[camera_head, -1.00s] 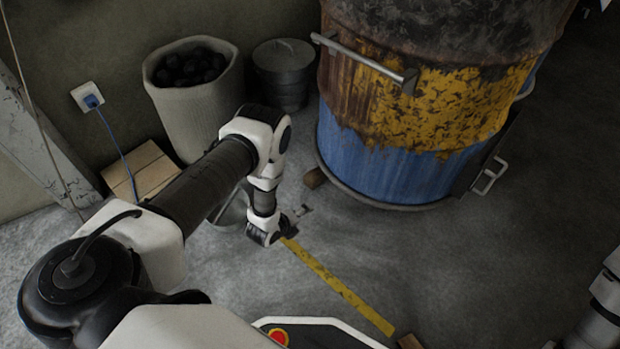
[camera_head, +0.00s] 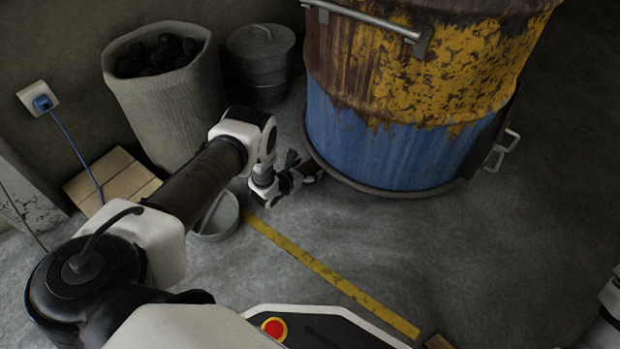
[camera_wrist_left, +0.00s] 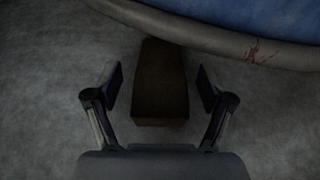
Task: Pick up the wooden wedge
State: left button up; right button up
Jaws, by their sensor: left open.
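The wooden wedge (camera_wrist_left: 160,85) is a dark brown block on the floor in the left wrist view, with its far end at the drum's bottom rim. My left gripper (camera_wrist_left: 160,92) is open, with one finger on each side of the wedge and a gap on both sides. In the head view my left gripper (camera_head: 303,174) is low by the foot of the drum (camera_head: 400,150) and hides most of the wedge. My right gripper is out of view; only part of my right arm shows at the right edge.
A bin of dark lumps (camera_head: 165,100), a lidded metal bucket (camera_head: 262,65) and wooden boards (camera_head: 110,180) stand at the back left. A metal bowl (camera_head: 217,222) lies under my left arm. A yellow floor stripe (camera_head: 330,272) crosses mostly clear floor.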

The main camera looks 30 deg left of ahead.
pick_arm(q)
jog(key=shift+w, duration=0.25)
jog(key=c, duration=1.3)
